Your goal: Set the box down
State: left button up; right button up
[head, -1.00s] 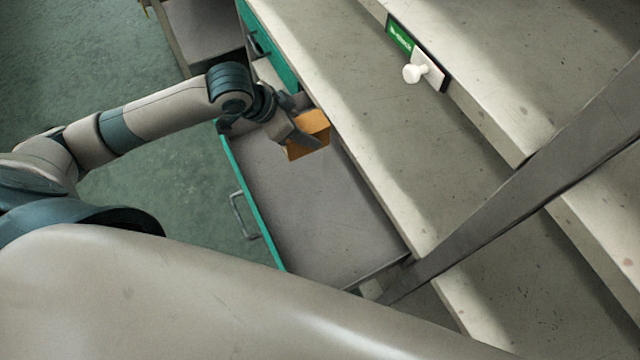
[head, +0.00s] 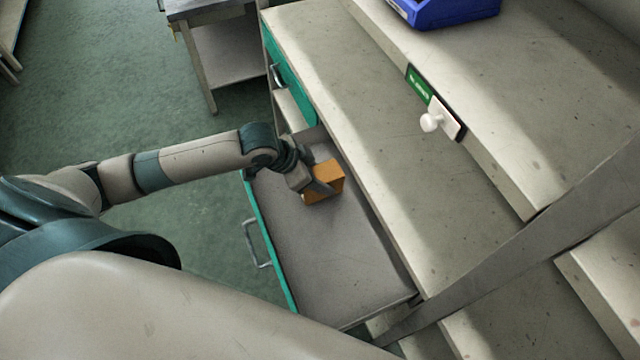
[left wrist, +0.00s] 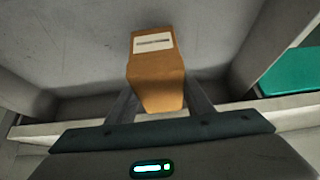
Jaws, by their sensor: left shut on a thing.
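The box (head: 328,177) is a small orange-brown carton in the head view, over the far end of an open drawer (head: 335,262). My left gripper (head: 318,188) is shut on the box, with a finger against its side. In the left wrist view the box (left wrist: 155,75) shows a white label and sits between the two fingers of my left gripper (left wrist: 158,100). The grey drawer floor lies beyond it. I cannot tell whether the box touches the floor. My right gripper is not in view.
The drawer has a teal front with a handle (head: 257,243); its near part is empty. A pale worktop (head: 370,140) runs along its right. A white knob (head: 431,122) is on the shelf edge, and a blue bin (head: 450,10) stands above.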

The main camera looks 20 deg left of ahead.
pick_arm(q)
notch_tip(320, 180, down, 3)
jog(key=shift+r+p, duration=0.15)
jog(key=shift+p, duration=0.25)
jog(key=shift+f, duration=0.4)
jog(key=shift+f, duration=0.15)
jog(key=o, duration=1.2)
jog(key=shift+b+v, duration=1.15)
jog(key=shift+v, duration=5)
